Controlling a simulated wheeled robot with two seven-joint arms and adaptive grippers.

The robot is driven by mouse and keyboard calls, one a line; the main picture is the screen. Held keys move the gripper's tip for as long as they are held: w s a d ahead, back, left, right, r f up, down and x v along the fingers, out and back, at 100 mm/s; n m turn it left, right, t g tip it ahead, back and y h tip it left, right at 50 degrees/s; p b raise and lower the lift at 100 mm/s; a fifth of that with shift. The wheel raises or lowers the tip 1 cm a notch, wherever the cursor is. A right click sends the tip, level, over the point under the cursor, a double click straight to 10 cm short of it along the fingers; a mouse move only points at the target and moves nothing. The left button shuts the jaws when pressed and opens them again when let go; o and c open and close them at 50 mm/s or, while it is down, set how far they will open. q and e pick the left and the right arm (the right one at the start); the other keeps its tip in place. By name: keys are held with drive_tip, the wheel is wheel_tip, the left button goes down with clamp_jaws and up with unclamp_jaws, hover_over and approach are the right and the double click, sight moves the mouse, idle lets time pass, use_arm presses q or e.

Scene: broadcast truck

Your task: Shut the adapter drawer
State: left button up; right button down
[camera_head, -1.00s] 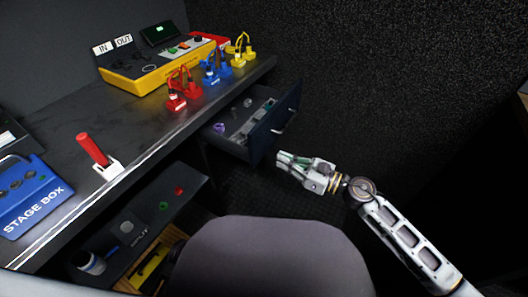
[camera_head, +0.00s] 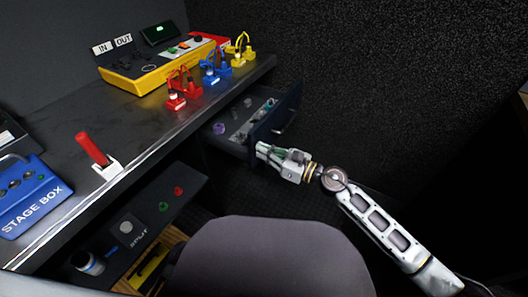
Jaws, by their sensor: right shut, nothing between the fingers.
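The adapter drawer (camera_head: 233,145) stands open below the right end of the desk, with several small adapters showing inside it. Its dark front panel (camera_head: 277,112) faces right and carries a handle (camera_head: 288,120). My right gripper (camera_head: 262,150) is shut and empty. Its fingertips are at the near lower end of the drawer front; I cannot tell whether they touch it. My left gripper is not in view.
The desk (camera_head: 140,120) holds a yellow device (camera_head: 150,75), red, blue and yellow plugs with cables, a red lever (camera_head: 93,149) and a blue stage box (camera_head: 35,195). A grey seat back (camera_head: 270,258) stands in front. A lower shelf (camera_head: 150,215) sits under the desk.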

sight(232, 138)
drive_tip(key=shift+a, duration=0.15)
idle(0.3)
